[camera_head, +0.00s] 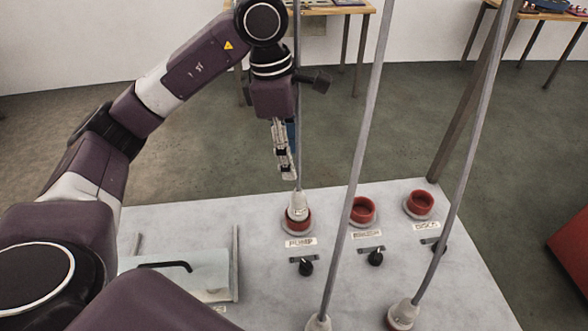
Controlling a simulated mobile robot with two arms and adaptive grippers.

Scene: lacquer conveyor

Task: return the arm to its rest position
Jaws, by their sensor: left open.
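My left arm (195,68) comes in from the left, bends at the top and points its gripper down. My left gripper (285,160) is seen nearly edge-on, open, and hangs above and slightly left of a pale plug (297,207). Nothing shows between its fingers, and the gripper looks apart from the plug. The plug sits upright in the leftmost red socket (297,221) of a pale panel (270,275), and a grey cable rises from it behind my wrist. My right gripper is not in view.
Two red sockets, the middle one (362,209) and the right one (420,203), look empty. Black knobs (306,268) lie in front. Two plugs (402,314) (318,323) with tall grey cables stand at the front. A clear cover with a black handle (165,265) lies left.

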